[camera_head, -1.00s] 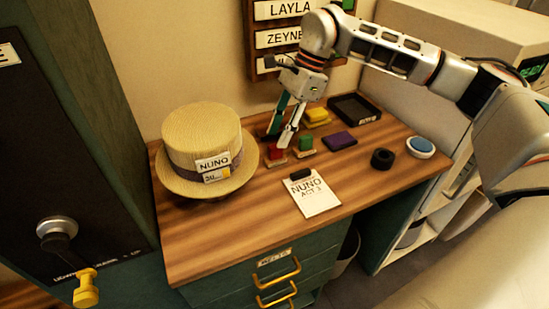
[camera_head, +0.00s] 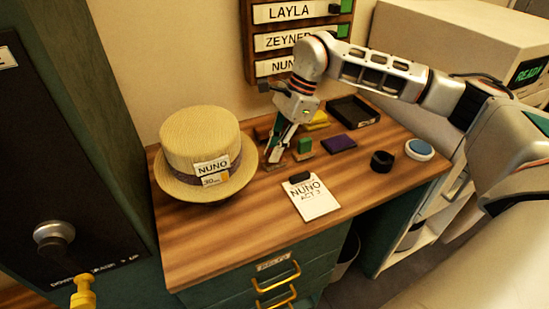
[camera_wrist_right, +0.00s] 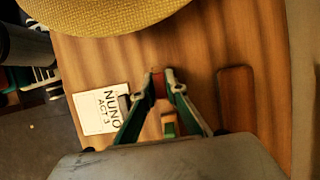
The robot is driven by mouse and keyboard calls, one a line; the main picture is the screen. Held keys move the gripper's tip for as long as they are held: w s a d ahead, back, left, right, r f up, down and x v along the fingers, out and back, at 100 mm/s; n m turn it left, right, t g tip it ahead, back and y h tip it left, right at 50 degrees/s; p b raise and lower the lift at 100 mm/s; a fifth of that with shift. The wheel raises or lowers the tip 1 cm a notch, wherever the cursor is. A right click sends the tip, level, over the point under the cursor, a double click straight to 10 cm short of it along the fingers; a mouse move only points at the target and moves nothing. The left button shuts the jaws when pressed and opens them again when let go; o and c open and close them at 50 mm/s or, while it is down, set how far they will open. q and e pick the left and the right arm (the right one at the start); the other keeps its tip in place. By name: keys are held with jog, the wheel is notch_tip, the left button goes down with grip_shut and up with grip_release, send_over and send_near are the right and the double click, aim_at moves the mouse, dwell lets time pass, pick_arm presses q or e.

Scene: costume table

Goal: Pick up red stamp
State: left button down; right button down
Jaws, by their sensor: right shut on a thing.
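My right gripper (camera_head: 275,157) reaches down to the table left of the green stamp (camera_head: 304,146). It is shut on the red stamp, which is mostly hidden by the fingers in the head view. In the right wrist view, the red stamp (camera_wrist_right: 160,87) shows as a narrow red strip between the two fingertips (camera_wrist_right: 161,74) of that gripper. The green stamp also shows there (camera_wrist_right: 169,125), just behind the fingertips. I cannot tell whether the red stamp is clear of the table. My left gripper is not in view.
A straw hat (camera_head: 203,145) stands left of the gripper; a NUNO card (camera_head: 311,197) lies in front. A purple pad (camera_head: 338,144), yellow item (camera_head: 318,120), black tray (camera_head: 354,110), black ring (camera_head: 382,160) and blue-topped round item (camera_head: 419,149) are to the right. The table's front is clear.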

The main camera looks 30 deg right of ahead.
notch_tip(320, 180, up, 20)
jog(key=p, duration=0.1)
jog(key=shift+p, duration=0.4)
jog(key=c, duration=2.8)
grip_release()
grip_shut()
